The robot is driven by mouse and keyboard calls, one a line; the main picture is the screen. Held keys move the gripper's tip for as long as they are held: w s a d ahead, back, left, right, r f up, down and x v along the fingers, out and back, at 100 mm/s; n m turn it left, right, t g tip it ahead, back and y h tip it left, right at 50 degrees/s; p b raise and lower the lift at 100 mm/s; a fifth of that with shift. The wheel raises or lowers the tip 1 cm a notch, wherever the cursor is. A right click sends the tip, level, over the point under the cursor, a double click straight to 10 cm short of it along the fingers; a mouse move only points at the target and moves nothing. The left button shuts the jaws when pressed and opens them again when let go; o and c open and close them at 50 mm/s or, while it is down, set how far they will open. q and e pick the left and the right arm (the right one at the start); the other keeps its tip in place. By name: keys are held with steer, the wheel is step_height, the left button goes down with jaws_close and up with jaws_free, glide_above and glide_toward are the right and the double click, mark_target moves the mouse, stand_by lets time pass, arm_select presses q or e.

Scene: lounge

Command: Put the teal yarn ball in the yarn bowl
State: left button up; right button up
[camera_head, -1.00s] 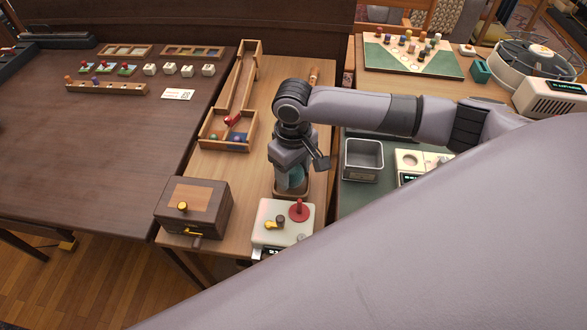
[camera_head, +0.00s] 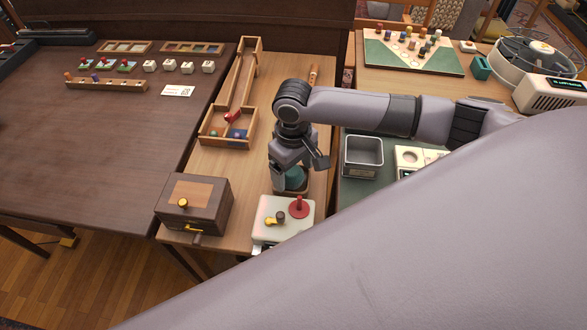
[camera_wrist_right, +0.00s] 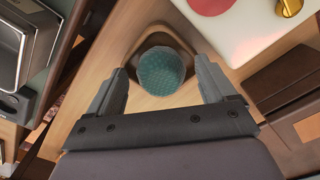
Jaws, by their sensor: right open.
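The teal yarn ball (camera_head: 294,178) sits inside a brown wooden bowl (camera_head: 291,191), seemingly the yarn bowl, on the light wooden table. In the right wrist view the ball (camera_wrist_right: 163,71) rests within the bowl's dark rounded rim (camera_wrist_right: 152,36). My right gripper (camera_wrist_right: 162,68) is open, pointing down, with one finger on each side of the ball in that view and gaps between them. In the head view my right gripper (camera_head: 292,166) is just above the bowl and hides part of it. My left gripper is out of view.
A wooden ramp tray (camera_head: 229,128) lies behind left. A grey metal bin (camera_head: 362,155) stands to the right.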

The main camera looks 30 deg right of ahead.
mark_target(294, 172)
step_height(294, 172, up, 13)
steer(key=shift+p, duration=0.3)
steer(key=shift+f, duration=0.2)
stand_by(0.3)
